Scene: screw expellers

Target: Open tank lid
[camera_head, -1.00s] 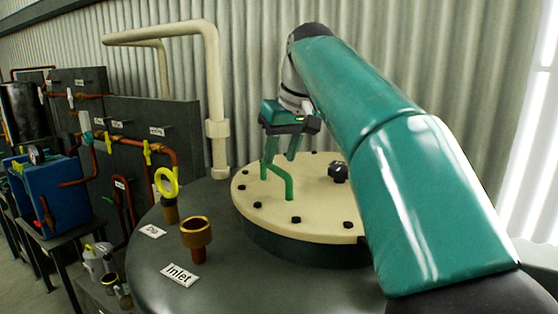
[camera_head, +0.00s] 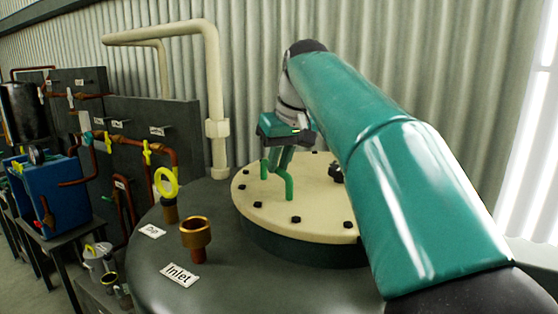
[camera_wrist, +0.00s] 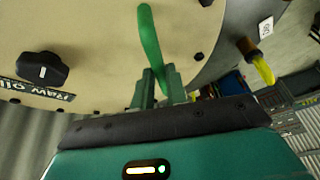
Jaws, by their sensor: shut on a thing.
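The tank lid (camera_head: 255,209) is a round cream disc with dark bolts around its rim, lying flat on the dark tank. A green bent handle (camera_head: 289,187) stands on it. My gripper (camera_head: 280,166) is above the lid with its fingers down at the handle. In the wrist view the lid (camera_wrist: 90,40) fills the upper left, and the green handle (camera_wrist: 149,36) runs down between my gripper's fingers (camera_wrist: 158,85), which are shut on it. A black knob (camera_head: 337,172) on the lid is partly hidden by my arm; it also shows in the wrist view (camera_wrist: 42,68).
A brass inlet fitting (camera_head: 196,238) and a yellow ring-handled valve (camera_head: 167,184) stand on the tank top left of the lid. A tall cream pipe (camera_head: 214,100) rises behind. A corrugated wall (camera_head: 255,60) closes the back.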

